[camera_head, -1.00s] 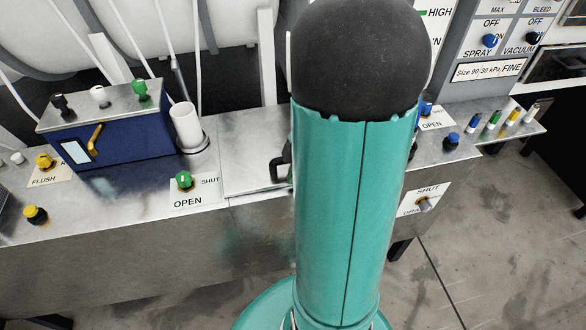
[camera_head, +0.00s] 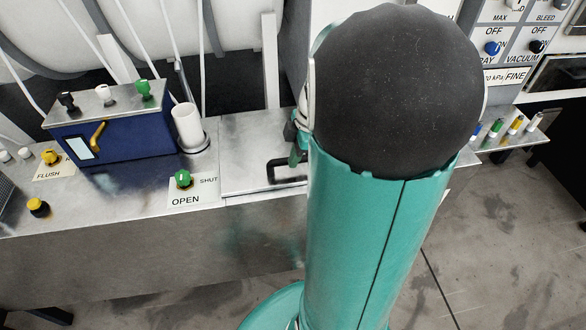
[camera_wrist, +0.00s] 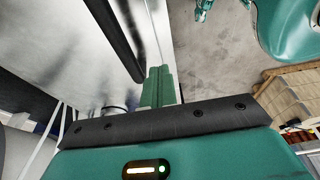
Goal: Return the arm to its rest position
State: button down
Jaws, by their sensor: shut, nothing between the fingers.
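My arm fills the middle of the head view, with its teal link upright and its dark round joint on top. My gripper (camera_wrist: 158,86) shows in the wrist view as two green fingers pressed together, empty. It is beside a dark bar handle (camera_wrist: 116,38) over the steel bench (camera_wrist: 50,50), close to the bench edge. I cannot tell the height of the gripper above the steel. In the head view the arm hides most of the gripper; small teal and grey parts show left of the dark joint, above the black handle (camera_head: 274,170) on the bench lid.
A blue box (camera_head: 118,140) with knobs and a white cup (camera_head: 187,127) stand on the bench at left. A green knob (camera_head: 183,178) is by the OPEN label. A control panel (camera_head: 500,35) is at upper right. A crate (camera_wrist: 262,94) stands right in the wrist view.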

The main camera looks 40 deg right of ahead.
jog(key=w+v, duration=0.1)
jog(key=v, duration=0.5)
jog(key=shift+s, duration=0.35)
jog(key=shift+r, duration=0.15)
jog(key=s+a+r+m+t+h, duration=0.1)
jog(key=a+r+m, duration=0.1)
jog(key=a+m, duration=0.2)
jog(key=s+a+r+m+t+h, duration=0.1)
jog(key=a+m, duration=0.3)
jog(key=a, duration=0.7)
jog(key=s+a+r+m+t+h, duration=0.1)
jog(key=s+a+r+m, duration=0.2)
jog(key=a, duration=0.5)
jog(key=shift+r+m+t, duration=0.3)
jog(key=shift+m+t, duration=0.1)
jog(key=shift+s, duration=0.1)
